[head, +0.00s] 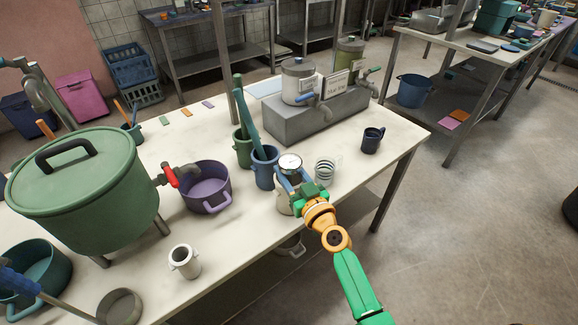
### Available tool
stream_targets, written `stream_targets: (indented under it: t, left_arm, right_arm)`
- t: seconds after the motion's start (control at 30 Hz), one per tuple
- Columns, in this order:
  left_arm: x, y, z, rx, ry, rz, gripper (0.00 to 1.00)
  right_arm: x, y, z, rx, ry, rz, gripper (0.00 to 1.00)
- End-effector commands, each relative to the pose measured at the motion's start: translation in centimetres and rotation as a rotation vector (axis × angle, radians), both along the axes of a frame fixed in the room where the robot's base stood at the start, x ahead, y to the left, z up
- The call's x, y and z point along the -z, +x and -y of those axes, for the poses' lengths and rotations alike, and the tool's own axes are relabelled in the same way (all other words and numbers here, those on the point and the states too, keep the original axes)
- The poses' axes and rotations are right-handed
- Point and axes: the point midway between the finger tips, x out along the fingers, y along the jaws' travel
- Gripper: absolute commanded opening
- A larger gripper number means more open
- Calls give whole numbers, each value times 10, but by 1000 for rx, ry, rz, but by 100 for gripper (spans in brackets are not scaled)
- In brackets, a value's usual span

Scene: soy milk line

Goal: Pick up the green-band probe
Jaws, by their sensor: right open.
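A round white dial (290,162) with a metal rim, like the head of a probe, stands at the front right part of the table. I cannot make out a green band on it, and its stem is hidden. My right gripper (286,181) is at the dial, just below it in the picture, with its jaws open. Whether the jaws touch the probe cannot be told. A pale beige pot (285,204) shows partly beneath the gripper.
A blue cup (264,174) holding a teal rod stands close left of the gripper, with a green cup (242,152) behind. A striped clear glass (325,171) and a dark mug (372,140) stand to the right. A large green pot (85,200) fills the left.

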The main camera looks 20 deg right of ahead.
Motion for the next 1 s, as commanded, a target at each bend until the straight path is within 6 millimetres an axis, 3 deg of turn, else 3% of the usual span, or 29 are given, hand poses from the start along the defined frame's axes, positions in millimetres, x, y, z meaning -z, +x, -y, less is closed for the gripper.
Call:
stream_targets:
  t: [0.17, 0.33, 0.73, 1.0]
  left_arm:
    - [0, 0, 0, 0, 0, 0, 100]
    - [0, 0, 1, -1, -1, 0, 100]
    - [-5, 0, 2, -1, -4, 0, 100]
    - [-59, 0, 3, -1, -4, 0, 100]
  right_arm:
    - [1, 0, 0, 0, 0, -1, 45]
    - [1, 0, 0, 0, 0, -1, 0]
    - [-5, 0, 0, 0, 1, -1, 0]
    - [-78, 0, 0, 0, 1, 2, 0]
